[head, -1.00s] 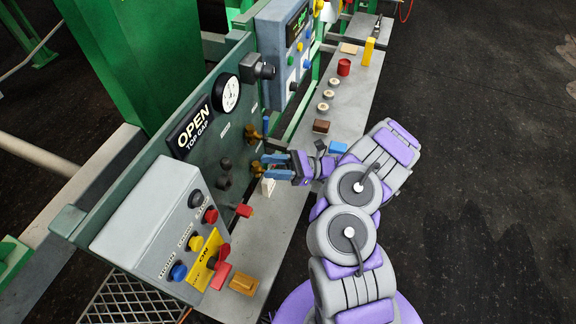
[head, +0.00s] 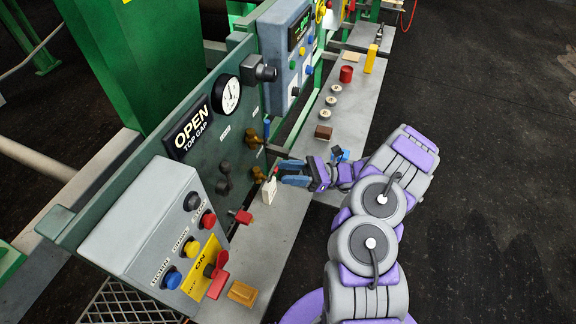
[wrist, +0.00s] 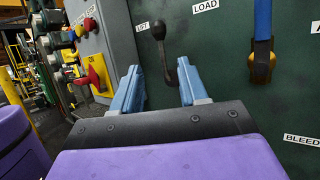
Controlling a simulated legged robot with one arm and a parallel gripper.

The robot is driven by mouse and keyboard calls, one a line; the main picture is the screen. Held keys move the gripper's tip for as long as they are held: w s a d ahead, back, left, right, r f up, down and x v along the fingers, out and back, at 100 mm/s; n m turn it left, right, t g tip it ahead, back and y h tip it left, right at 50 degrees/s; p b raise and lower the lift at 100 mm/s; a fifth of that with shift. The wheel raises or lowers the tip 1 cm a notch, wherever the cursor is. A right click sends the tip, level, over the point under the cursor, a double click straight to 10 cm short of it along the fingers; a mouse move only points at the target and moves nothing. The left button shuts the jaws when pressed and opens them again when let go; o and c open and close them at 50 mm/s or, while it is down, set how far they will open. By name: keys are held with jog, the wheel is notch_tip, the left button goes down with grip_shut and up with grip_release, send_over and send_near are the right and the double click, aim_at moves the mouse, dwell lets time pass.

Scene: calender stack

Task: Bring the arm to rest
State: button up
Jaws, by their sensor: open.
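My gripper (head: 290,173) is in front of the green panel (head: 237,116), its blue fingers apart and nothing between them. In the wrist view the open fingers (wrist: 158,90) point at the panel, and a black lever (wrist: 163,50) shows beyond and between them. My grey and purple arm is bent, reaching in from the lower right over the bench edge. A small white bottle-like thing (head: 269,192) stands just left of the fingertips. I cannot tell whether they touch it.
A grey control box (head: 150,240) with buttons and a red switch (head: 217,270) stands at lower left. Brass valve handles (head: 257,174) stick out from the panel near my gripper. The bench (head: 350,95) holds several small items. The dark floor (head: 490,150) at right is clear.

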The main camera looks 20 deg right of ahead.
jog(key=shift+r, duration=0.1)
jog(key=s+a+r+n+g+h, duration=1)
jog(key=s+a+r+n, duration=0.25)
jog(key=s, duration=0.25)
jog(key=s+d+n+t+h, duration=0.3)
jog(key=s+d+h, duration=0.2)
jog(key=s+h, duration=0.1)
jog(key=s+d+f+n+t+h+b, duration=0.1)
jog(key=s+d+n+t+h, duration=0.2)
jog(key=s+d+h, duration=0.3)
jog(key=shift+s+t, duration=0.3)
jog(key=shift+s, duration=1.35)
jog(key=shift+a, duration=0.1)
